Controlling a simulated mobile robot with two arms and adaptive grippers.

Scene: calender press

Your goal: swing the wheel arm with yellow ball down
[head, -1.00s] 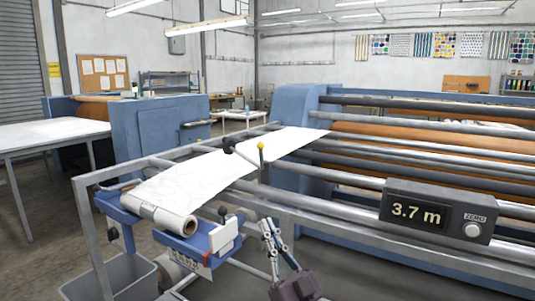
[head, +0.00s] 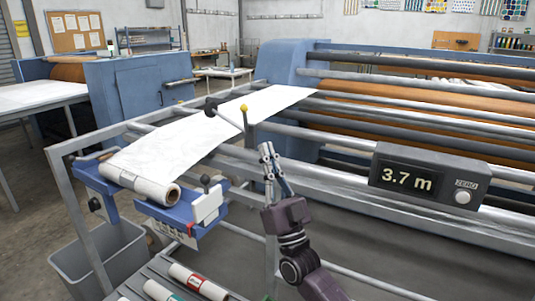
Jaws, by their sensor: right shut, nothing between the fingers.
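The yellow ball (head: 244,107) tops a thin upright rod beside the white sheet, near the middle of the head view. A dark round knob (head: 211,105), apparently the measuring wheel, sits just left of it, over the sheet. The rod stands up from the front rail of the press. My right gripper (head: 266,150) points upward, just right of and below the yellow ball, apart from it. Its fingers are together and hold nothing. My left gripper does not show.
The meter box (head: 425,178) reading 3.7 m sits on the rail to the right. A white fabric roll (head: 150,180) lies in the blue cradle (head: 180,212) at left. A grey bin (head: 100,255) stands below. Several rolls (head: 195,280) lie at the bottom. The press rollers (head: 400,100) fill the right.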

